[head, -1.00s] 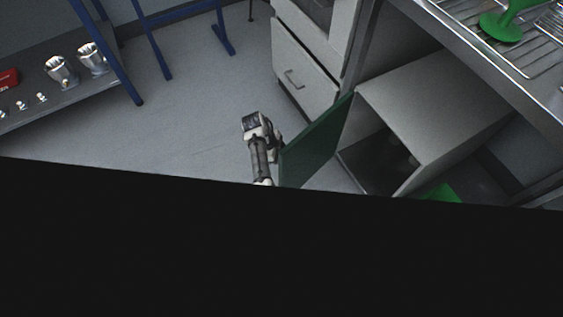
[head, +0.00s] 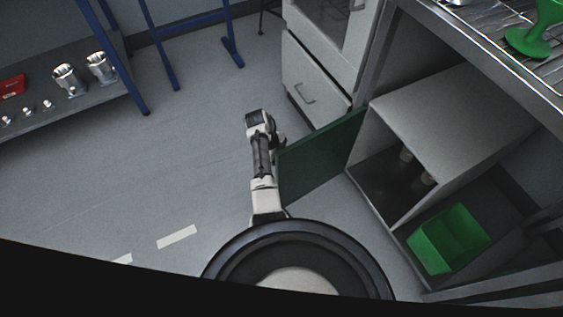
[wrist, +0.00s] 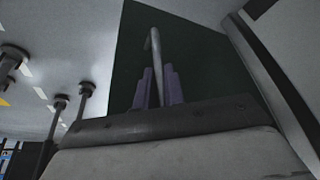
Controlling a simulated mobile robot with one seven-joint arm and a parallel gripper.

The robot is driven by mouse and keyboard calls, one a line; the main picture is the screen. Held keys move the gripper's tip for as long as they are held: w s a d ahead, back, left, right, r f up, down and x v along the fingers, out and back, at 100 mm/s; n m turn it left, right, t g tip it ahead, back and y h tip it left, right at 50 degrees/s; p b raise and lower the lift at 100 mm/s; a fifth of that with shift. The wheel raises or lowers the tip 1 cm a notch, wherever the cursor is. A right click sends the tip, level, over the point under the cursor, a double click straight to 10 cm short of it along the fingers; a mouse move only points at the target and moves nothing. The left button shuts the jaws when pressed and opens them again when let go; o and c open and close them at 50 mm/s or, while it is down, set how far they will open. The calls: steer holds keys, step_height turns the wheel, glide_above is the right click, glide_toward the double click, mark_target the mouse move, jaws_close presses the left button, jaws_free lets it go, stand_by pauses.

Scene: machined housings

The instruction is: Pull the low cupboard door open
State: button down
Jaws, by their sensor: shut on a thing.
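The low cupboard (head: 455,110) is a grey box under the bench at the right of the head view. Its dark green door (head: 320,160) stands wide open, swung out to the left of the cupboard. My gripper (head: 278,140) is at the door's left side, partly hidden by my arm. In the wrist view the door (wrist: 210,65) fills the middle, and its bar handle (wrist: 156,65) runs between the two purple fingers of my gripper (wrist: 157,85), which are shut on it. The cupboard's dark inside shows a few small pale items (head: 415,170).
A green bin (head: 450,238) stands on the low shelf beside the cupboard. A white drawer unit (head: 312,85) is behind the door. A bench with metal housings (head: 100,68) and blue legs is at the far left. The floor (head: 190,150) between is clear.

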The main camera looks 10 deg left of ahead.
steer(key=c, duration=1.5)
jaws_free()
steer(key=p+v, duration=0.1)
steer(key=v, duration=1.2)
steer(key=shift+w+r, duration=0.1)
steer(key=shift+r, duration=0.3)
steer(key=shift+a, duration=0.1)
